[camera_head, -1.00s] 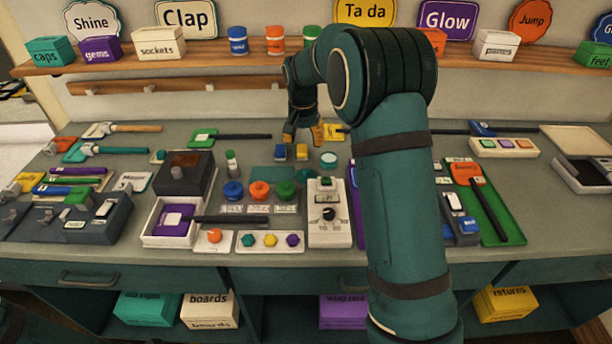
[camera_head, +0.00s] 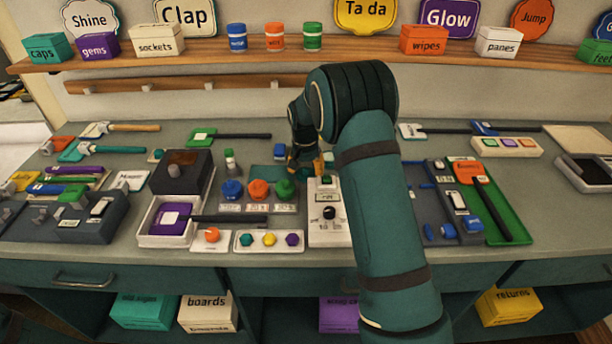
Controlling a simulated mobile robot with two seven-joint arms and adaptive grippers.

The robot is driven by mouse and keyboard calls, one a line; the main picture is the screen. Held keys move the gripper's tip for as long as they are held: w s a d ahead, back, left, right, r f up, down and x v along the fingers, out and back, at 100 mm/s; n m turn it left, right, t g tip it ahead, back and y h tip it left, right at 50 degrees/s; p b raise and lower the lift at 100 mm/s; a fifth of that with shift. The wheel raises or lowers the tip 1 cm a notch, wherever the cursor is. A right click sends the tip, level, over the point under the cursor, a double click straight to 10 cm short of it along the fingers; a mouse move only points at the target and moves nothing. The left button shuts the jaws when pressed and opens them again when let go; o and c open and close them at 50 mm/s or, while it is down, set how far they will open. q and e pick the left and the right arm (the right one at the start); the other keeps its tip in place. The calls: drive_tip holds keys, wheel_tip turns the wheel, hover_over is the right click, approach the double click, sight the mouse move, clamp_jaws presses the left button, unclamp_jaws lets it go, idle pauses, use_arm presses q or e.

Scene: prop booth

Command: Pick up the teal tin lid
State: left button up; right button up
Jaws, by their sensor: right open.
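A small round tin with a teal top, which looks like the teal tin lid (camera_head: 328,157), stands near the middle of the bench. My right arm and gripper now cover most of it, so only a sliver shows. My right gripper (camera_head: 305,164) points down beside it, open, with orange-tan fingertips low over the bench. I cannot tell whether a finger touches the tin. My left gripper is not in view.
A blue block (camera_head: 280,151) stands just left of the gripper. Blue, orange and green knobs (camera_head: 258,189) and a white dial box (camera_head: 328,228) are in front. A green tray (camera_head: 506,215) lies to the right. Signs and boxes line the shelf (camera_head: 200,52) behind.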

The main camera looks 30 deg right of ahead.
drive_tip(key=shift+o, duration=0.3)
drive_tip(key=shift+f, duration=0.15)
clamp_jaws()
